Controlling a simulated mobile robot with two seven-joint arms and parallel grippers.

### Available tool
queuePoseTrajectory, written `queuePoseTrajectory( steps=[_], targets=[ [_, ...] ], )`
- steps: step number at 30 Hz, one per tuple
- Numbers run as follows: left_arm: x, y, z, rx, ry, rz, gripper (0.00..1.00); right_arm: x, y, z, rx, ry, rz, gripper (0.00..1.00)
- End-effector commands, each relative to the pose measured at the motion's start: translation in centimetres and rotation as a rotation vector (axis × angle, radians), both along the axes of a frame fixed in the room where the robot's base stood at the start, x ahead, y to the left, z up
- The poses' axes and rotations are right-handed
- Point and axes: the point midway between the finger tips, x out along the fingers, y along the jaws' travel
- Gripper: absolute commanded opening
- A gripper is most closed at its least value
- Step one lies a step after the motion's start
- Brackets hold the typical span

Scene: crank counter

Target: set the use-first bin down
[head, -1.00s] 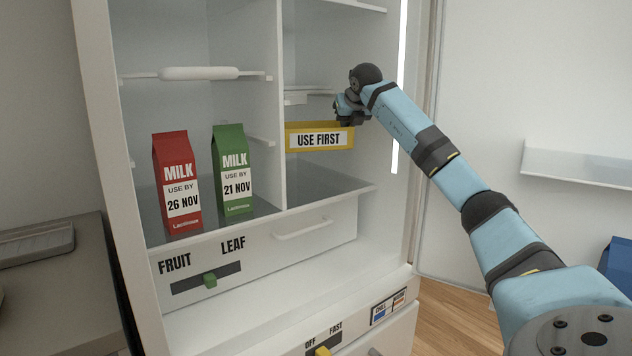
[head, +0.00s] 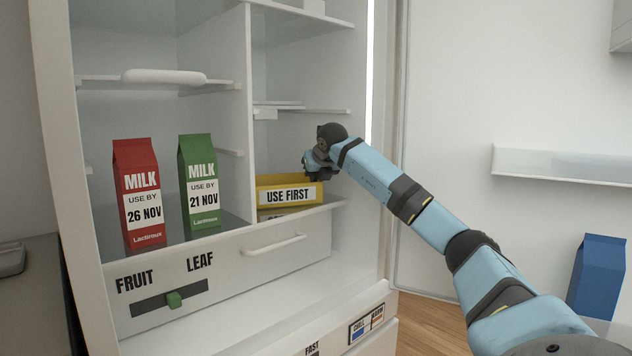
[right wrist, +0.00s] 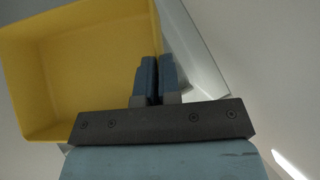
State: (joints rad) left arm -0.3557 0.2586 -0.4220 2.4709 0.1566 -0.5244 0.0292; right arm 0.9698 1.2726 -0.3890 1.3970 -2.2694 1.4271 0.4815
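The yellow use-first bin (head: 288,196) is in the right compartment of the open fridge, low over the glass shelf (head: 325,206). Its front label faces out and it looks about level. A reflection of the label shows on the glass just under it; I cannot tell whether the bin touches the shelf. My right gripper (head: 312,176) is at the bin's right rim. In the right wrist view, my right gripper's fingers (right wrist: 156,76) are closed on the side wall of the bin (right wrist: 80,70), which is empty where visible. My left gripper is not in view.
A drawer (head: 220,270) lies below. A blue carton (head: 597,275) stands far right.

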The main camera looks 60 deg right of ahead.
Motion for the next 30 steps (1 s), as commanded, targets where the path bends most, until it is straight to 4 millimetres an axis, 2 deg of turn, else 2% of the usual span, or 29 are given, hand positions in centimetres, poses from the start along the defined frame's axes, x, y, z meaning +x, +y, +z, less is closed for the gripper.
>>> queuePoseTrajectory(
  steps=[8,9,11,12,19,23,30],
  targets=[
    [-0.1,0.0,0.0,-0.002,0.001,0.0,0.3,0.0,0.0,-0.3,-0.001,0.001,0.0,0.0],
    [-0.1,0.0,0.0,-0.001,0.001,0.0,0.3,0.0,0.0,-0.2,-0.001,0.001,0.0,0.13],
    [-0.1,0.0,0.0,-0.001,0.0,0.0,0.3,0.0,0.0,-0.2,0.0,0.0,0.0,0.27],
    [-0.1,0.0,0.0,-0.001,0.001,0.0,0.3,0.0,0.0,-0.2,0.0,0.0,0.0,0.29],
    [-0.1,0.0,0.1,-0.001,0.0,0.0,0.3,0.0,0.0,-0.1,0.0,0.0,0.0,0.29],
    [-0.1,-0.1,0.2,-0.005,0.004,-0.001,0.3,-0.3,0.1,0.7,-0.001,-0.002,0.0,0.29],
    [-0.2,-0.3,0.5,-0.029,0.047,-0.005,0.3,-2.9,2.0,4.0,-0.004,-0.001,0.001,0.29]
  ],
)
